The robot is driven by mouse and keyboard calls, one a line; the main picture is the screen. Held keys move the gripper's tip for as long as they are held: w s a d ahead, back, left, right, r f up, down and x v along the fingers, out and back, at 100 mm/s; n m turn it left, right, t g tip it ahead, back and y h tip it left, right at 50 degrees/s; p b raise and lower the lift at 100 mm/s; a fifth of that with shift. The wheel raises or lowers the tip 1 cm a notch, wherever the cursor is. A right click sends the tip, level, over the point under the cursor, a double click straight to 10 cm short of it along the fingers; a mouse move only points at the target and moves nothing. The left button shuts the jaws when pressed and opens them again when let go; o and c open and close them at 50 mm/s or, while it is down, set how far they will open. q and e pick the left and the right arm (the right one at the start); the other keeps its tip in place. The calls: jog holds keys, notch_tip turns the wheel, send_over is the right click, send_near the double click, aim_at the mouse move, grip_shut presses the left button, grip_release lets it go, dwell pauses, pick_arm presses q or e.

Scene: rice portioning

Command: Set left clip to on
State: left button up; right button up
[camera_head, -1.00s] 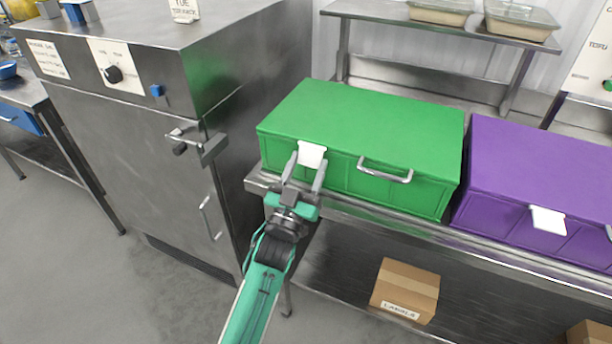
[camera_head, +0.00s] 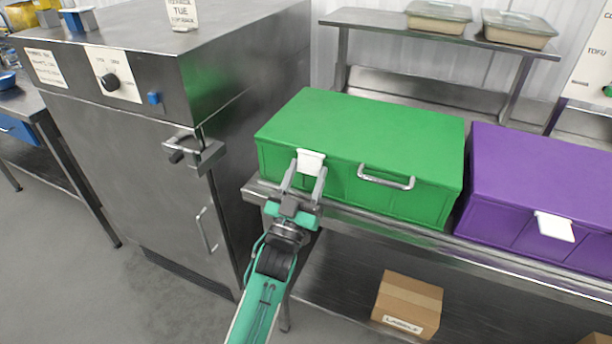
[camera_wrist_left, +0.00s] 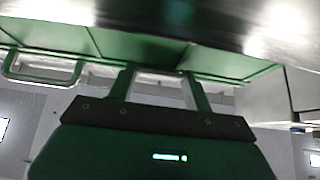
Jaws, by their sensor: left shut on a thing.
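The green box (camera_head: 365,135) sits on the steel bench with its lid down. A white clip (camera_head: 311,158) is on the left part of its front, and a metal handle (camera_head: 386,181) is to the right of it. My left gripper (camera_head: 306,177) is at the clip, its two fingers on either side of it and shut on it. The wrist view also shows the clip (camera_wrist_left: 160,77) between the fingers, below the box's edge. The clip's exact tilt is hard to tell. My right gripper is not in view.
A purple box (camera_head: 545,180) with its own white clip (camera_head: 554,226) stands close on the right. A steel cabinet (camera_head: 130,160) with a projecting latch (camera_head: 195,150) is left of my arm. A cardboard box (camera_head: 408,303) lies on the lower shelf.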

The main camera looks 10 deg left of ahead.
pick_arm(q)
jog(key=o, duration=1)
jog(key=shift+s+a+f, duration=0.15)
jog(key=shift+s+f, duration=0.2)
jog(key=b+v, duration=0.2)
jog(key=v, duration=1)
jog(key=shift+s+f, duration=0.2)
jog(key=shift+s, duration=0.15)
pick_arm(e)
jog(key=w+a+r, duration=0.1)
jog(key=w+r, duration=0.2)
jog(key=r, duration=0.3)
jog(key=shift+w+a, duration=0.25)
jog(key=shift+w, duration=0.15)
